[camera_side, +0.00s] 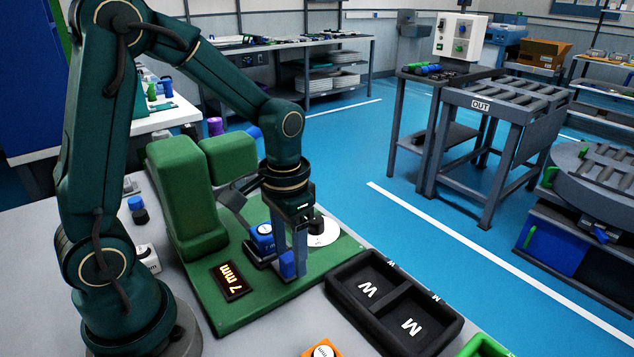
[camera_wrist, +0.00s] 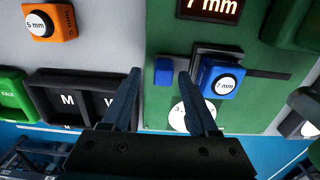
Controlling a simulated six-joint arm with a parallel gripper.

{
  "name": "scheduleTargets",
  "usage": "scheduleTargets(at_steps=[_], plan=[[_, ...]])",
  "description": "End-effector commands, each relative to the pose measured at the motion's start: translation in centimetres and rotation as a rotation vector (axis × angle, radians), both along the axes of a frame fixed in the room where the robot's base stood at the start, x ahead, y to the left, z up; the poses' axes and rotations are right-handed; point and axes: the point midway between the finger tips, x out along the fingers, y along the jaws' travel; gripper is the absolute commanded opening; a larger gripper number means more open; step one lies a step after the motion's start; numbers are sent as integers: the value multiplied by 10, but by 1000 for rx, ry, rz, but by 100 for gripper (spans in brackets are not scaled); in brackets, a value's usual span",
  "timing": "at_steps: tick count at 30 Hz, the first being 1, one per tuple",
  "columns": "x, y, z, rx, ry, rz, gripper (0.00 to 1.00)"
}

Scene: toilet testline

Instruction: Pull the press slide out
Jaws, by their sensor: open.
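The green press (camera_side: 180,200) stands on a green base plate with a lit "7 mm" display (camera_side: 233,281). Its dark slide (camera_wrist: 201,56) lies on the base and carries a blue block marked "7 mm" (camera_wrist: 222,84); the block also shows in the side view (camera_side: 262,236). The slide's blue handle (camera_wrist: 164,71) is on the side away from the dark groove (camera_wrist: 265,74). My gripper (camera_wrist: 160,74) is open and points down, with the handle between its fingertips in the wrist view. Whether the fingers touch the handle cannot be told.
A black tray with W and M compartments (camera_side: 393,310) stands right of the base. A white round disc (camera_side: 328,238) lies behind my fingers. An orange "5 mm" block (camera_wrist: 52,22) and a green tray (camera_wrist: 14,92) are nearby. Bare grey table lies in front of the base.

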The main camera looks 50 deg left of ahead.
Motion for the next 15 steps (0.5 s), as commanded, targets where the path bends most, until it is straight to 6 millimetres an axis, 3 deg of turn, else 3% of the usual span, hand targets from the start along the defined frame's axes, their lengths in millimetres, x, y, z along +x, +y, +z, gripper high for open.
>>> scheduleTargets(at_steps=[6,15], plan=[[1,0,26,0,-4,-1,60],[0,-1,32,-1,-1,-1,60]])
